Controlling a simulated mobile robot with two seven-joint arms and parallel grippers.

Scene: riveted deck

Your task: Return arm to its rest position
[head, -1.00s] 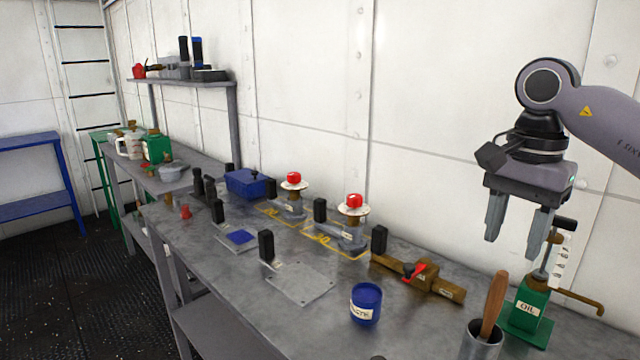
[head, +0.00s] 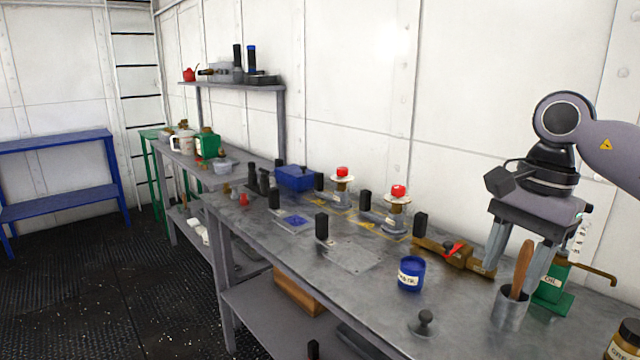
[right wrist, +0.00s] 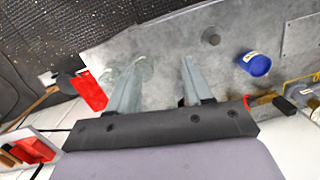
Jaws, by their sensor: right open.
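My right gripper (head: 514,262) hangs from my right arm at the right of the head view, with its fingers pointing down above the right end of the grey workbench (head: 345,290). A grey cup with a wooden handle (head: 510,308) overlaps the fingers in the head view. My left gripper is in neither view.
A blue labelled tub (head: 411,274), a brass valve with a red handle (head: 455,256) and a green oil can (head: 553,289) stand near the gripper. A small dark knob (head: 425,322) sits at the bench front. A blue table (head: 60,210) stands far left beside open floor.

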